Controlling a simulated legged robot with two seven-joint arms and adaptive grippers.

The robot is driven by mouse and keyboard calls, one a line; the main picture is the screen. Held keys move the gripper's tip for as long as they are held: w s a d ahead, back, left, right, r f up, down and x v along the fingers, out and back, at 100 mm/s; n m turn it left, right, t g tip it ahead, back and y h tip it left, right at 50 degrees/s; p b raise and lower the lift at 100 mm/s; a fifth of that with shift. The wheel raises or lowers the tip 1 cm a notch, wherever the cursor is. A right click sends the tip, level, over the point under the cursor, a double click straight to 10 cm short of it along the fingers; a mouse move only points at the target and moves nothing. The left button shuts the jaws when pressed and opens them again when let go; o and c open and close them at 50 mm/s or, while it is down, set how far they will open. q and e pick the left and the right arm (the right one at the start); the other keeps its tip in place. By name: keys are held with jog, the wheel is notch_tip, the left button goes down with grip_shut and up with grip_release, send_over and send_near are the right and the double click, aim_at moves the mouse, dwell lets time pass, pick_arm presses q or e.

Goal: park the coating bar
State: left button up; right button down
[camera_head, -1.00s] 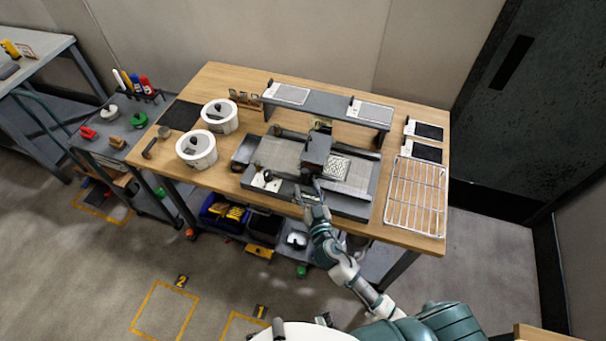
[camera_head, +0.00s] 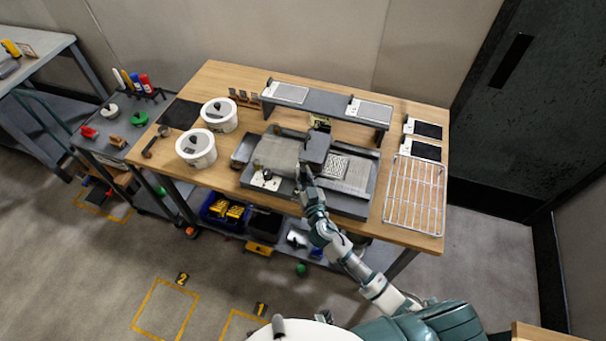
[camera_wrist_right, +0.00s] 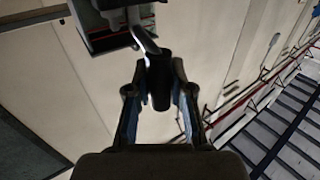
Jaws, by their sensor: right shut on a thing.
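The coating machine (camera_head: 352,209) is a dark grey tray-like bed on the wooden table. A dark block-shaped carriage (camera_head: 316,147) sits across its middle, between a plain grey plate (camera_head: 275,152) on the left and a perforated patch (camera_head: 336,166) on the right. I cannot tell the coating bar apart from the carriage in the head view. My right gripper (camera_head: 304,180) is at the carriage's front left. In the wrist view my right gripper (camera_wrist_right: 159,100) is shut on a dark handle (camera_wrist_right: 160,75) joined to a bent metal arm (camera_wrist_right: 144,39). My left gripper is out of view.
A raised shelf (camera_head: 327,109) stands behind the machine. A wire rack (camera_head: 414,195) lies at the table's right. Two white tubs (camera_head: 197,149) (camera_head: 219,115) stand on the left. A black mat (camera_head: 180,114) lies at the far left.

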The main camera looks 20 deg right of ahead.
jog(key=shift+s+d, duration=0.25)
jog(key=shift+d, duration=0.15)
jog(key=s+d, duration=0.8)
jog(key=d, duration=0.4)
jog(key=shift+s+d, duration=0.3)
jog(key=c, duration=1)
grip_release()
jog(key=shift+d, duration=0.1)
jog(key=shift+c, duration=0.2)
jog(key=shift+s+d, duration=0.15)
jog(key=shift+d, duration=0.05)
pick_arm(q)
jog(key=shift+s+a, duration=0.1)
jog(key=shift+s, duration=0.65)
pick_arm(e)
jog(key=s, duration=1.2)
